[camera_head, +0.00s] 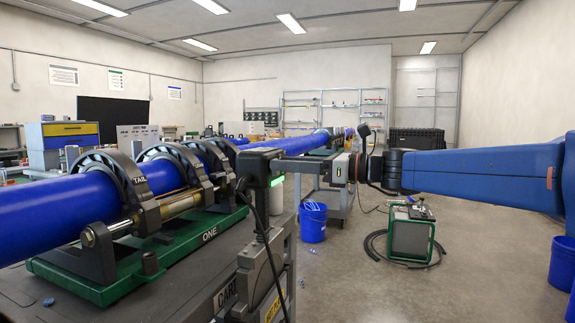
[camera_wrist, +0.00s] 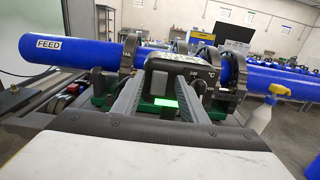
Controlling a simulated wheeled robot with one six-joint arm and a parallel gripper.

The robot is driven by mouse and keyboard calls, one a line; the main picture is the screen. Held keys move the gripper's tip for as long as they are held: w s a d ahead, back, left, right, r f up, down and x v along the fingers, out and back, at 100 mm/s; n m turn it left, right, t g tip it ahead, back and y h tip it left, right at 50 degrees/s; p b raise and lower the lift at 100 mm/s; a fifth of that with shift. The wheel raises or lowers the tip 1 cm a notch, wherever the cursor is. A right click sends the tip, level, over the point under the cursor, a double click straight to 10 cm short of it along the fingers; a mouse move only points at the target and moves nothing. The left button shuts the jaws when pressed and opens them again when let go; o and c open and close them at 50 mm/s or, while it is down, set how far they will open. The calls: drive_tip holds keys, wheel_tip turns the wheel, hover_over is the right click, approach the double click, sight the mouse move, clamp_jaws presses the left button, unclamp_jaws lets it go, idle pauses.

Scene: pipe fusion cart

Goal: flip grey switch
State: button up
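A black control box (camera_head: 258,163) with a lit green patch stands on a post at the cart's near right corner. It also shows in the wrist view (camera_wrist: 182,66), with "°C" on its face and the green glow below it. My gripper (camera_head: 288,165) reaches in from the right, level with the box. In the wrist view, its two dark grey fingers (camera_wrist: 168,88) are spread apart, with the box beyond or between them. I cannot tell whether they touch it. Nothing is visibly held.
A blue pipe (camera_head: 50,212) runs through black clamp rings on a green base (camera_head: 140,263) on the cart. A cable hangs from the box. A blue bucket (camera_head: 313,222) and a green-framed unit (camera_head: 410,235) stand on the floor. Open floor lies at the front right.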

drive_tip(key=shift+a, duration=0.2)
clamp_jaws()
